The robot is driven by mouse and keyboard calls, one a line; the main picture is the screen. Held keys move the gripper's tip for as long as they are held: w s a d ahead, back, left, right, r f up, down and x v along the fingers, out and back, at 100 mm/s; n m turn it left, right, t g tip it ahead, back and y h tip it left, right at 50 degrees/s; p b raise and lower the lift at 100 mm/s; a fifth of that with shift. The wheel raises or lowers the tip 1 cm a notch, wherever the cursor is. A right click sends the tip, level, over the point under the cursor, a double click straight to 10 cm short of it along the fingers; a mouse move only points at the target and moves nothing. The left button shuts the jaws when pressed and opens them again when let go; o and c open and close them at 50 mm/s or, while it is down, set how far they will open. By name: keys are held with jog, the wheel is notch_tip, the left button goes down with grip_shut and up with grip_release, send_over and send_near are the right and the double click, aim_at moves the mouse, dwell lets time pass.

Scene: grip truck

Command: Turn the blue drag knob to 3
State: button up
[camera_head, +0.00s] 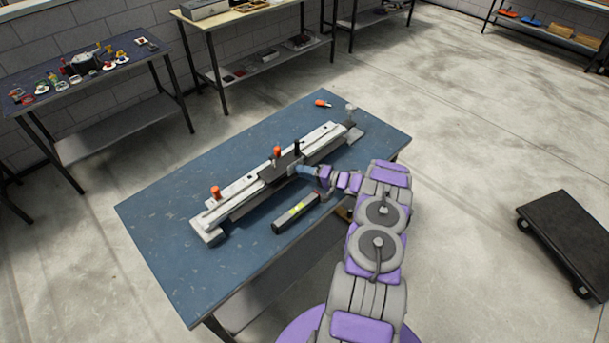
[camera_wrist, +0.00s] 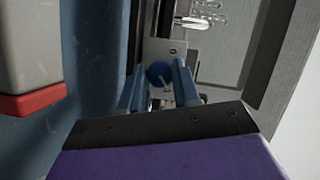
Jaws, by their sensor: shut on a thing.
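The blue drag knob (camera_wrist: 160,73) shows in the wrist view as a round blue disc with a pale line on its face. It sits on the carriage (camera_head: 281,166) of a long grey rail device on the blue table. My gripper (camera_wrist: 159,88) has its two blue fingers on either side of the knob and is shut on it. In the head view my gripper (camera_head: 307,170) reaches the near side of the carriage and hides the knob. No number marks can be read in either view.
A dark box with a yellow-green label (camera_head: 296,212) lies on the blue table (camera_head: 165,220) in front of the rail. Orange knobs (camera_head: 215,192) stand on the device. A small orange-handled tool (camera_head: 322,104) lies behind it. A black cart (camera_head: 572,235) stands at the right.

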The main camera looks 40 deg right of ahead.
jog(key=shift+d+f+m, duration=0.15)
jog(key=shift+m, duration=0.35)
jog(key=shift+b, duration=0.3)
jog(key=o, duration=1)
jog(key=shift+o, duration=0.2)
jog(key=shift+y, duration=0.3)
